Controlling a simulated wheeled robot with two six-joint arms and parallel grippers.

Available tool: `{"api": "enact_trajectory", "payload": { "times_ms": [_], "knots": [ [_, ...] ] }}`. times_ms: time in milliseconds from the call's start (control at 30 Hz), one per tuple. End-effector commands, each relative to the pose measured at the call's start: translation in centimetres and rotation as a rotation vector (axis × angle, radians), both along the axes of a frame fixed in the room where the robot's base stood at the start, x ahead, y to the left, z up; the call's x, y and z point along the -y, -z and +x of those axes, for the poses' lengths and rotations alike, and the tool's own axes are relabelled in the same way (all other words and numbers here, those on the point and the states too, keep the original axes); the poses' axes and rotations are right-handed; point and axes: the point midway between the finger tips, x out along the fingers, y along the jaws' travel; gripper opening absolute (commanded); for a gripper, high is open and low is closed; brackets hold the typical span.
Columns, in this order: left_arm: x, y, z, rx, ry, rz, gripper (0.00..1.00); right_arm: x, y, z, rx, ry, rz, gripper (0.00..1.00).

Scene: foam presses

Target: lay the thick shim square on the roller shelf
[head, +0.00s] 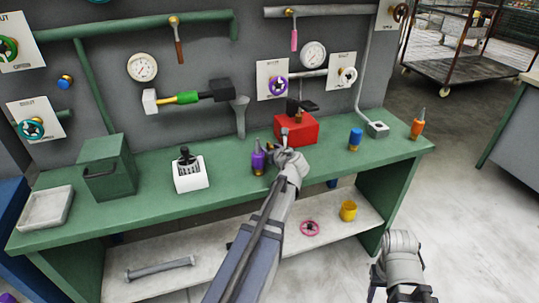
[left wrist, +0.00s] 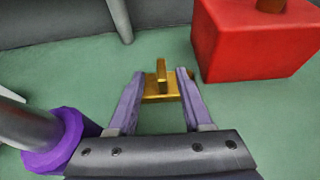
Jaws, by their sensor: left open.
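My left gripper (head: 283,158) is over the green bench, in front of the red box. In the left wrist view its two purple-grey fingers (left wrist: 161,80) are apart. A small brass-coloured piece (left wrist: 155,96) with a flat base and an upright tab lies on the bench between and just beyond the fingertips. I cannot tell whether it is the thick shim or whether a finger touches it. In the head view the arm hides it. No roller shelf can be made out for certain. My right gripper (head: 402,290) is at the lower right, partly cut off; its jaws are unclear.
The red box (left wrist: 250,45) stands close right of the fingers. A purple-collared bottle (head: 258,160) stands close left. The green bench (head: 225,185) also holds a white block (head: 190,175), green box (head: 107,170) and blue can (head: 355,139). A pale lower shelf (head: 200,255) is below.

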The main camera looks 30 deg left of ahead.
Motion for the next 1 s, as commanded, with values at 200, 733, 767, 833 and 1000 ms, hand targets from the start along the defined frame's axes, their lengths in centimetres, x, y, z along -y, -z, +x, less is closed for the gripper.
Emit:
{"api": "enact_trajectory", "payload": {
  "times_ms": [200, 733, 767, 833, 1000],
  "knots": [
    [-0.5, 0.2, 0.5, 0.000, -0.001, -0.001, 0.50, 0.0, 0.2, 0.0, 0.000, 0.000, 0.000, 0.50],
    [-3.9, 1.4, 3.7, 0.000, -0.002, -0.002, 0.50, 0.0, 1.3, 0.0, 0.000, 0.000, 0.000, 0.50],
    [-3.9, 1.3, 3.6, 0.000, -0.002, -0.002, 0.50, 0.0, 1.3, 0.0, 0.000, 0.000, 0.000, 0.50],
    [-3.8, 1.4, 3.6, 0.000, -0.002, -0.002, 0.48, 0.0, 1.3, 0.0, 0.000, 0.000, 0.000, 0.50],
    [-3.8, 1.3, 3.6, 0.000, -0.002, -0.002, 0.29, 0.0, 1.3, 0.0, 0.000, 0.000, 0.000, 0.50]
  ]
}}
